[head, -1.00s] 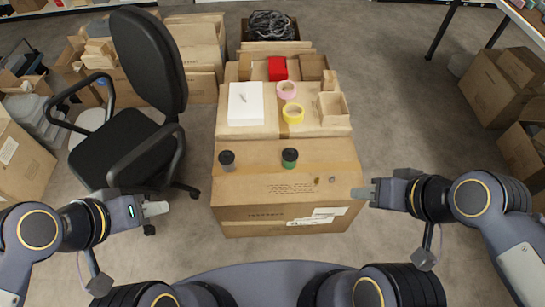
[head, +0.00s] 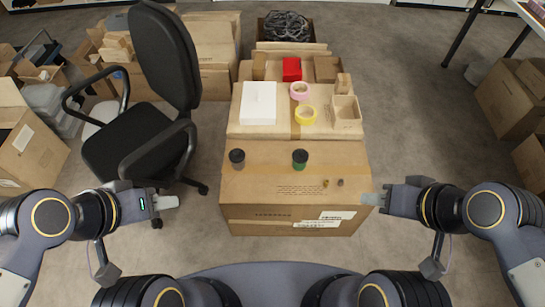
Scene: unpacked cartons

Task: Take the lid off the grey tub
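My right gripper (head: 372,199) is at the carton's right edge, far from the grey tub. I see nothing held in either gripper. Whether their fingers are apart is too small to tell.
Behind are a white box (head: 259,103), yellow tape (head: 305,115), pink tape (head: 299,91), a red box (head: 292,69) and an open small box (head: 346,111). An office chair (head: 135,150) stands close on the left.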

